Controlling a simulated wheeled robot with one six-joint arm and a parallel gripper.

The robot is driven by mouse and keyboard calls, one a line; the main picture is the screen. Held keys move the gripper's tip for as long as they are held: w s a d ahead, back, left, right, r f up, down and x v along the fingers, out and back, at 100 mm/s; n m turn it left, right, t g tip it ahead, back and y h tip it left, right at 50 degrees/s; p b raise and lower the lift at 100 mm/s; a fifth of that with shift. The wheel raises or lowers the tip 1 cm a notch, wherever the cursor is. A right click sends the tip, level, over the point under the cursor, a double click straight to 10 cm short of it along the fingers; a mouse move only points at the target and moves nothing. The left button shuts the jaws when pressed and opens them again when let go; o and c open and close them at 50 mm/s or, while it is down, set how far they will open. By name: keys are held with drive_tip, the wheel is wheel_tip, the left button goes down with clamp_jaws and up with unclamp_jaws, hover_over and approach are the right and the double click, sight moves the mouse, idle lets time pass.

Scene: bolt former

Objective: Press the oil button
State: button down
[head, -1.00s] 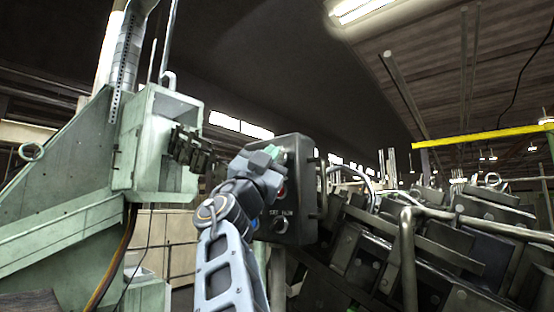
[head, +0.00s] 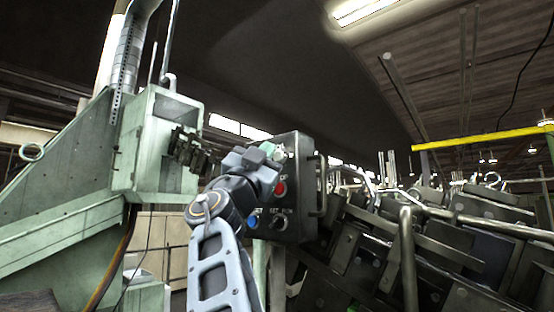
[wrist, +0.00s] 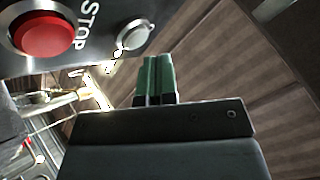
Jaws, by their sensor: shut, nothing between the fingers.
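A dark control box (head: 303,222) shows a red button (head: 280,188), a blue button (head: 253,222) and a dark selector switch (head: 281,223). I cannot read a label that says oil. My gripper (head: 268,150) is in front of the box's upper left part and hides some of its face. In the wrist view its green fingertips (wrist: 156,78) are together, with nothing between them. The red button, marked STOP, also shows there (wrist: 43,28), with a silver round button or knob (wrist: 135,35) beside the lettering. The fingertips look apart from both.
A pale green machine housing (head: 160,140) stands left of the box. Dark machinery with bars and pipes (head: 410,240) fills the right side. A metal handle (head: 320,185) runs along the box's right edge. A yellow beam (head: 480,137) is far behind.

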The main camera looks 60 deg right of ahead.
drive_tip(key=shift+w+a+b, duration=0.2)
drive_tip(key=shift+a+b, duration=0.7)
drive_tip(key=shift+a, duration=1.6)
